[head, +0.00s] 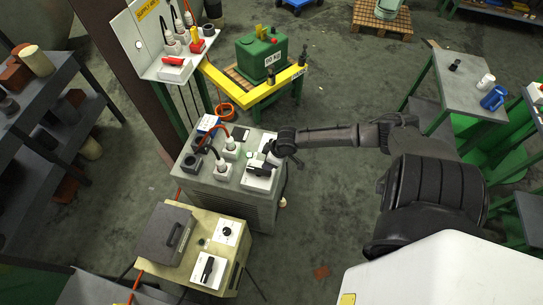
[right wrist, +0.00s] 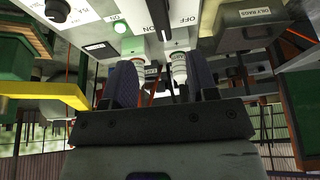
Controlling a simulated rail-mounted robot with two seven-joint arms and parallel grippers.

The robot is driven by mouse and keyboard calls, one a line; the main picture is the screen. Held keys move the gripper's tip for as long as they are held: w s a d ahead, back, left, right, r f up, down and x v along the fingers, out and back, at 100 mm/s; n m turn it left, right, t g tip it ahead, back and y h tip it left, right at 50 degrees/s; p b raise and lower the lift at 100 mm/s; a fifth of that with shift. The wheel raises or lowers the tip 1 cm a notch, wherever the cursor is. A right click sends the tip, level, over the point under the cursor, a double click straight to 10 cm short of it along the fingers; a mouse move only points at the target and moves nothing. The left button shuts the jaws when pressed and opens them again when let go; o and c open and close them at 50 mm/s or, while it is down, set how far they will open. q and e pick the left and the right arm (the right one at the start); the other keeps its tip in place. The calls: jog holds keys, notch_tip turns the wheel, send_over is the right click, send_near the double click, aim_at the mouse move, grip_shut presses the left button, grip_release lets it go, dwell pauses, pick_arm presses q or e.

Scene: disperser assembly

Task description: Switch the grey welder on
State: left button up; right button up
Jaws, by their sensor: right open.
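The grey welder (head: 235,205) stands in the middle of the head view, with plugs and a white switch plate (head: 257,182) on its top. My right gripper (head: 270,158) is over the plate's far end and hides part of the switch. In the right wrist view my right gripper (right wrist: 163,80) is open, its two dark fingers apart. A black switch lever (right wrist: 160,18) shows beyond the fingertips, between them across the picture, beside the OFF lettering. I cannot tell whether the fingers touch it. My left gripper is not in view.
A beige machine (head: 190,255) with its own black switch (head: 208,268) stands in front of the welder. A green tank (head: 262,55) and yellow rail (head: 262,92) are behind. A shelf (head: 35,170) is at left, and a grey table (head: 462,90) at right.

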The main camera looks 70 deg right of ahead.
jog(key=shift+v, duration=1.15)
